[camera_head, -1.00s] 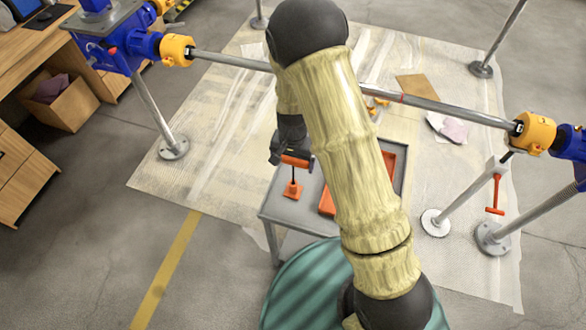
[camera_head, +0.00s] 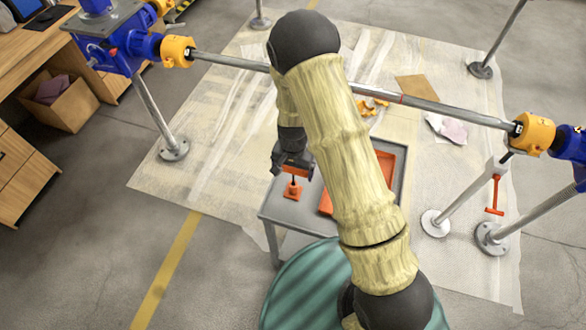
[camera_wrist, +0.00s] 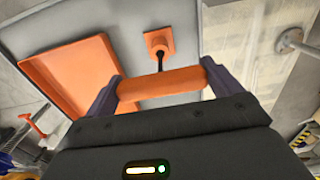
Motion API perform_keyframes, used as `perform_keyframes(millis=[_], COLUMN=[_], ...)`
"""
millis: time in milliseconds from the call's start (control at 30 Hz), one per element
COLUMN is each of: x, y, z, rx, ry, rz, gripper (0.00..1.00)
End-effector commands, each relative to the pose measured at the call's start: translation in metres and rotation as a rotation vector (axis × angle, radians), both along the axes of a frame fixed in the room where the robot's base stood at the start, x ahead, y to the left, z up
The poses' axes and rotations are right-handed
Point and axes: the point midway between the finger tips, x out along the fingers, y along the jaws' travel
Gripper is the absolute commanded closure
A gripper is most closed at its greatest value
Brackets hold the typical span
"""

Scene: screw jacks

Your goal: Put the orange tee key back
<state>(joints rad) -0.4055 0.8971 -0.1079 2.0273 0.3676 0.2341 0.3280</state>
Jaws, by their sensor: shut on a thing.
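My gripper (camera_wrist: 160,86) is shut on the orange handle (camera_wrist: 162,84) of the tee key, gripping it across its two ends. The key's dark shaft (camera_wrist: 160,60) runs from the handle to the small orange holder block (camera_wrist: 158,38), where its tip meets the hole. I cannot tell how deep the shaft sits. In the head view my gripper (camera_head: 293,165) is just above the holder block (camera_head: 292,191), on the left part of the grey table, with the shaft upright between them. The arm partly hides the table.
An orange tray (camera_wrist: 75,75) lies beside the block on the grey table (camera_head: 318,222). A long steel bar (camera_head: 450,107) crosses behind my arm. Another orange tee-shaped handle (camera_head: 495,196) hangs by the right stand. Floor left of the table is clear.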

Motion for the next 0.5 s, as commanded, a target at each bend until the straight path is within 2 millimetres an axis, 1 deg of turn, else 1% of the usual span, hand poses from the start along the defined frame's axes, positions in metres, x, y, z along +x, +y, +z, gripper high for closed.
perform_keyframes(millis=[33, 67, 300, 433, 500], x=[0.000, 0.000, 0.000, 0.001, 0.001], y=[0.000, 0.000, 0.000, 0.000, 0.000], z=[-0.001, -0.001, 0.001, 0.007, 0.014], rx=[0.000, 0.000, 0.000, 0.000, 0.000], ry=[0.000, 0.000, 0.000, -0.002, -0.002], rz=[0.000, 0.000, 0.000, 0.001, 0.001], gripper=[0.04, 0.00, 0.00, 0.00, 0.00])
